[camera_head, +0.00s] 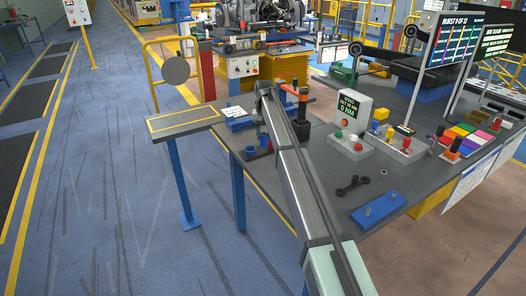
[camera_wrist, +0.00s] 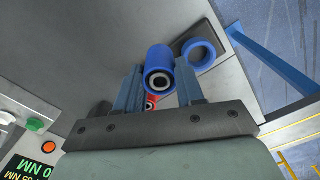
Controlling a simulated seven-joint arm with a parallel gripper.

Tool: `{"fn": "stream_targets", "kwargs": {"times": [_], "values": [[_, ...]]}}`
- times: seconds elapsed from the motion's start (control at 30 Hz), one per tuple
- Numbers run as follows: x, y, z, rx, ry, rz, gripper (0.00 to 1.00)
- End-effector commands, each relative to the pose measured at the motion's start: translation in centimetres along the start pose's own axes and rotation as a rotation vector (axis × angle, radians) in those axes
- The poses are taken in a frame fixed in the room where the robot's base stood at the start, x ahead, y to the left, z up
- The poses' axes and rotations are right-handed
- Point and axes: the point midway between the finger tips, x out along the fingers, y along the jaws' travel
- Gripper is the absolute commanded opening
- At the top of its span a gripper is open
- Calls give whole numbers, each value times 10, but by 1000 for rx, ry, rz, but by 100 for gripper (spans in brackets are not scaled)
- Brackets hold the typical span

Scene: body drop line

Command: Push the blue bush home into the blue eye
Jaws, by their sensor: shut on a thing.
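The blue bush (camera_wrist: 160,57) is a short blue cylinder with a grey inner sleeve and a dark bore. It sits between the fingertips of my gripper (camera_wrist: 160,72), which is shut on it. The blue eye (camera_wrist: 211,58) is a blue ring just right of the bush in the wrist view, against a dark patch on the grey surface. The bush is beside the ring's opening, not inside it; whether their edges touch I cannot tell. In the head view, small blue parts (camera_head: 250,152) show at the bench's left end, but I cannot tell which is which. My fingers are not clear there.
A tester with a green readout (camera_head: 350,110) stands right of my arm. A black link-shaped part (camera_head: 352,186) and a blue block (camera_head: 378,209) lie on the bench front. An orange-topped post (camera_head: 302,100) stands behind. A narrow side table (camera_head: 183,121) adjoins on the left.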

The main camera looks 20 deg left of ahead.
Motion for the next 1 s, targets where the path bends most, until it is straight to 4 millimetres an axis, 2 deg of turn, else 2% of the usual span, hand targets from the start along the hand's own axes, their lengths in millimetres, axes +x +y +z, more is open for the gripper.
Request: {"fn": "stream_targets", "kwargs": {"times": [0.03,0.2,0.37,0.6,1.0], "values": [[-2,-11,-8,-2,0,0,0],[-4,-41,-22,-2,0,0,0],[-7,-64,-34,-1,0,0,0],[19,-62,-31,0,0,0,0],[24,-62,-31,0,0,0,0]]}}
